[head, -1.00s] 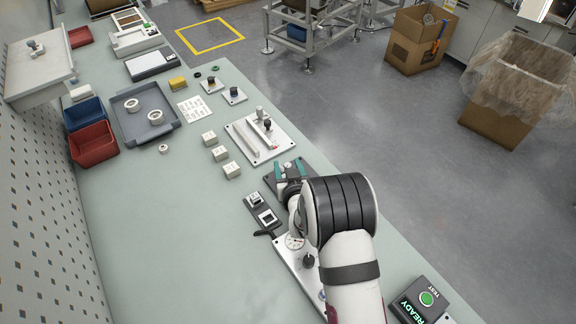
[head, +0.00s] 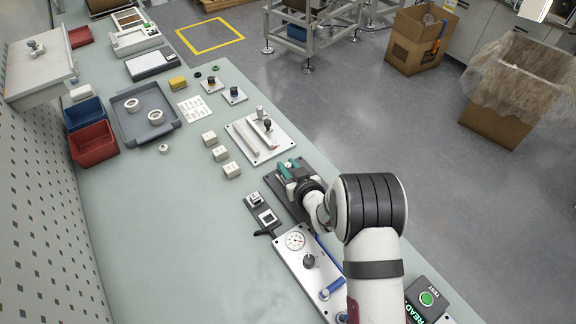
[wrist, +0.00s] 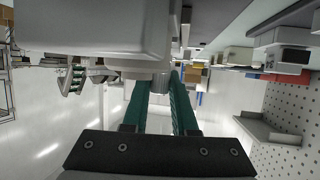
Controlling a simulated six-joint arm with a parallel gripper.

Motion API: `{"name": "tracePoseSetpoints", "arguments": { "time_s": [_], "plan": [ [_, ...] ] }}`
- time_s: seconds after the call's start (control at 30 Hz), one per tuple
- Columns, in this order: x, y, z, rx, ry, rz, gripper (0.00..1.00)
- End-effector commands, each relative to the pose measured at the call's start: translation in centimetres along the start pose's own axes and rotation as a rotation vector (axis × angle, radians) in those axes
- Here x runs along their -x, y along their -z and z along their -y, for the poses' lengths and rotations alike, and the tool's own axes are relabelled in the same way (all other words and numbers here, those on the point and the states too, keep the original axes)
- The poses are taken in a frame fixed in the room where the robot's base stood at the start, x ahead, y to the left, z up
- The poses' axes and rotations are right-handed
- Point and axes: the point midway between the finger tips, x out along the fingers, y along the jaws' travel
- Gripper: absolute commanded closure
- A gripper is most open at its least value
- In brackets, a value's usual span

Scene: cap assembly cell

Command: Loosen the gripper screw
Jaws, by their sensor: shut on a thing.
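My gripper (head: 287,167) has two teal fingers and is low over a dark plate (head: 299,211) at the right edge of the bench. Its fingers are shut on a small pale part, which I take to be the gripper screw (head: 289,166); little of it shows. In the wrist view my gripper (wrist: 163,78) has its fingertips close together, at the underside of a large pale block (wrist: 95,25). My wrist and arm cover part of the dark plate, and the screw's head and thread cannot be made out.
A panel with a round gauge (head: 295,240), a black knob and blue handles lies just in front, partly under my arm. A small two-switch block (head: 262,210) is to the left. A white fixture plate (head: 247,145) is beyond. The bench's middle left is clear.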

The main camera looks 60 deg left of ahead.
Motion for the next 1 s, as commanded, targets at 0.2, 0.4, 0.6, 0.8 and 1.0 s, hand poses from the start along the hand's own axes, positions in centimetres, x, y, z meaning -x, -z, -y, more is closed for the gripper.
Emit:
{"name": "tracePoseSetpoints", "arguments": {
  "time_s": [0.2, 0.4, 0.6, 0.8, 1.0],
  "plan": [
    [0.0, 0.1, 0.0, 0.018, 0.04, -0.001, 1.0],
    [0.0, 0.1, 0.0, 0.018, 0.039, -0.001, 0.69],
    [0.0, 0.1, 0.0, 0.017, 0.039, 0.0, 0.44],
    [0.1, 0.0, 0.0, 0.017, 0.039, 0.0, 0.44],
    [2.8, 0.1, -0.1, 0.017, 0.038, 0.0, 0.44]
  ]
}}
